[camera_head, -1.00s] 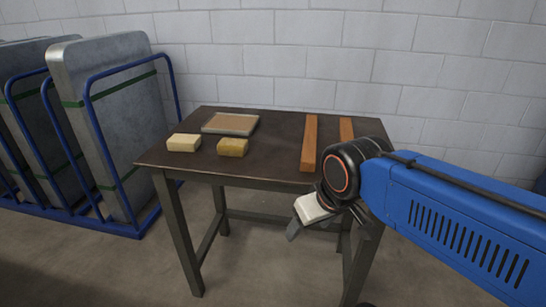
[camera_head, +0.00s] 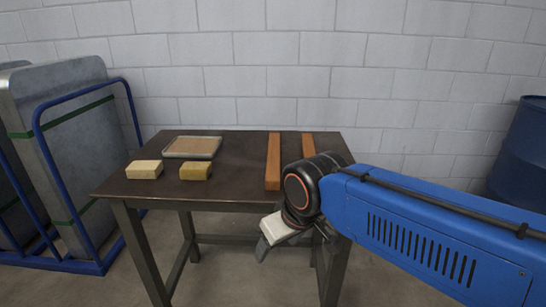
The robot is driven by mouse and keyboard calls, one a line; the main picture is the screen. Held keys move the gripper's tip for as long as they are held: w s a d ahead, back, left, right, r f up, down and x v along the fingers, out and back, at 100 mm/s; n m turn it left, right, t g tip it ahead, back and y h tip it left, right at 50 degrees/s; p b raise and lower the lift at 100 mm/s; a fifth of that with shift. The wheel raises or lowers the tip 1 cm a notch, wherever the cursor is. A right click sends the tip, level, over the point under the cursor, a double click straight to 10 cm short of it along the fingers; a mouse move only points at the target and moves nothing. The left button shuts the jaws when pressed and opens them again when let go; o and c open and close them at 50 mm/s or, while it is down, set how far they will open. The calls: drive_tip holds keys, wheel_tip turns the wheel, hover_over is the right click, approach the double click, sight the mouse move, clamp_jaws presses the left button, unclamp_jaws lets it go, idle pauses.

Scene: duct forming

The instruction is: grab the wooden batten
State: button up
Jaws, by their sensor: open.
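Two wooden battens lie on the dark table (camera_head: 235,188). The left batten (camera_head: 273,162) is reddish brown and shows along its full length, running from the far edge toward the near edge. The right batten (camera_head: 308,144) shows only at its far end; my arm hides the rest. My gripper (camera_head: 268,250) is in front of the table's near edge, low and apart from both battens. It points down and to the left and holds nothing that I can see. Its fingers are partly hidden, but it is open.
A pale block (camera_head: 145,169), a tan block (camera_head: 195,172) and a shallow tray (camera_head: 192,147) sit on the table's left half. A blue rack (camera_head: 92,267) with grey sheets (camera_head: 75,135) stands at left. A blue barrel (camera_head: 522,155) stands at right. A block wall is behind.

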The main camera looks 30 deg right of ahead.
drive_tip(key=shift+w+r, duration=0.1)
drive_tip(key=shift+r, duration=0.05)
drive_tip(key=shift+c, duration=1.3)
drive_tip(key=w+d+r+m+g, duration=0.1)
drive_tip(key=w+d+r+m, duration=0.15)
drive_tip(key=w+r, duration=0.5)
drive_tip(key=w+d+r+m+g, duration=0.1)
drive_tip(key=w+d+r, duration=0.3)
drive_tip(key=w+r, duration=0.4)
drive_tip(key=w+d+r+m+g, duration=0.3)
drive_tip(key=w+d+r+m, duration=0.1)
drive_tip(key=w+d+r, duration=0.7)
hover_over(274, 152)
drive_tip(key=shift+n, duration=0.25)
drive_tip(key=f, duration=1.3)
drive_tip(key=shift+s+d+f, duration=0.1)
drive_tip(key=shift+s+d, duration=0.15)
drive_tip(key=shift+w+a+f, duration=0.1)
drive_tip(key=shift+a+f, duration=0.1)
drive_tip(key=shift+f, duration=1.15)
drive_tip(key=shift+w+a+f, duration=0.1)
drive_tip(key=shift+a+f, duration=0.05)
drive_tip(key=shift+f, duration=1.15)
drive_tip(key=c, duration=1.3)
